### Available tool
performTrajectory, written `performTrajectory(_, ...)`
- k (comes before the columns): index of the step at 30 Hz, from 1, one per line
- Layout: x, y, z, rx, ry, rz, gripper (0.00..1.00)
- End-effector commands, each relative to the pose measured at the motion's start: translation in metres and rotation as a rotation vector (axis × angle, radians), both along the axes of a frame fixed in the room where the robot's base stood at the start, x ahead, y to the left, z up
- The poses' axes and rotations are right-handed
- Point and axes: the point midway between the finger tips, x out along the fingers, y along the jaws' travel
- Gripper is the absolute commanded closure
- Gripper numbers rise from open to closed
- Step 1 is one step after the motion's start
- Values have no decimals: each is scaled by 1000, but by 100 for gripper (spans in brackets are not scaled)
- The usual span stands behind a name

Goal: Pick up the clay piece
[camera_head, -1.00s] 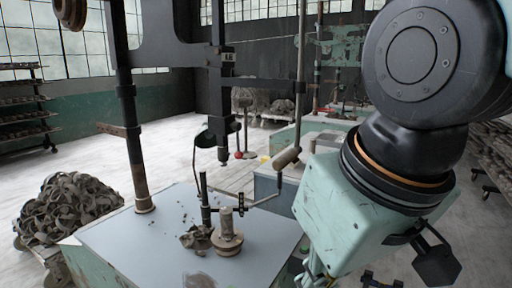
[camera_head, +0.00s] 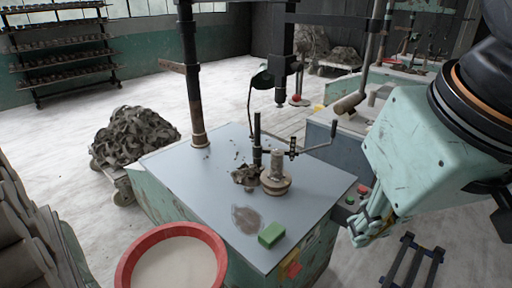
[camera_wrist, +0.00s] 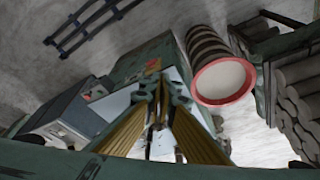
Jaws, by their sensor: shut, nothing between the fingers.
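A crumpled grey-brown clay piece (camera_head: 246,178) lies on the grey top of the machine table (camera_head: 185,180) in the head view. It rests against the left side of a round turned fixture (camera_head: 277,182) with an upright post. My gripper (camera_head: 362,238) is right of the table, beside its front right edge and well apart from the clay. In the wrist view my gripper (camera_wrist: 158,92) shows its two fingers shut, with nothing between them. I cannot make out the clay piece in the wrist view.
A green block (camera_head: 271,235) lies near the table's front edge. A red-rimmed tub (camera_head: 129,262) with pale contents stands in front. Dark vertical posts (camera_head: 190,75) and a crank handle (camera_head: 318,146) rise around the clay. A heap of trimmings (camera_head: 135,135) sits at left.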

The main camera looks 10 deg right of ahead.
Motion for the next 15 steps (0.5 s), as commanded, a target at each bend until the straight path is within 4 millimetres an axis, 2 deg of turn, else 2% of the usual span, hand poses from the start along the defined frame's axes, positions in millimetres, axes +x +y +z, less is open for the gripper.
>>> performTrajectory(13, 0, 0, 0, 0, 0, 0, 100)
performTrajectory(15, 0, 0, 0, 0, 0, 0, 95)
